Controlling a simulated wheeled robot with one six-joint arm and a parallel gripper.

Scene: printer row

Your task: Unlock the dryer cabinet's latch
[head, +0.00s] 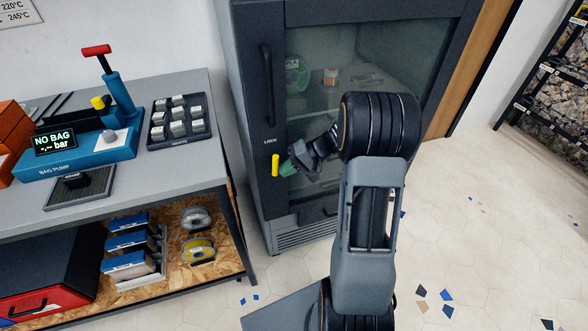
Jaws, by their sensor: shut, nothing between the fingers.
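The dark dryer cabinet (250,30) stands in the middle of the head view with its glass door closed. Its yellow latch (275,165) stands upright on the left part of the door front, just below the "LOCK" label. My gripper (286,168) is right beside the latch, at its right side. It is shut with nothing in it. I cannot tell whether the gripper touches the latch. A long black door handle (267,85) runs vertically above the latch. My arm hides the lower right of the door.
A grey workbench (190,95) stands to the left, with a blue bag pump (75,155) and a dark tray of small packets (178,121). Spools and boxes sit on the shelf below. A shelving rack (548,68) stands far right. The floor (480,220) at right is open, with scattered chips.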

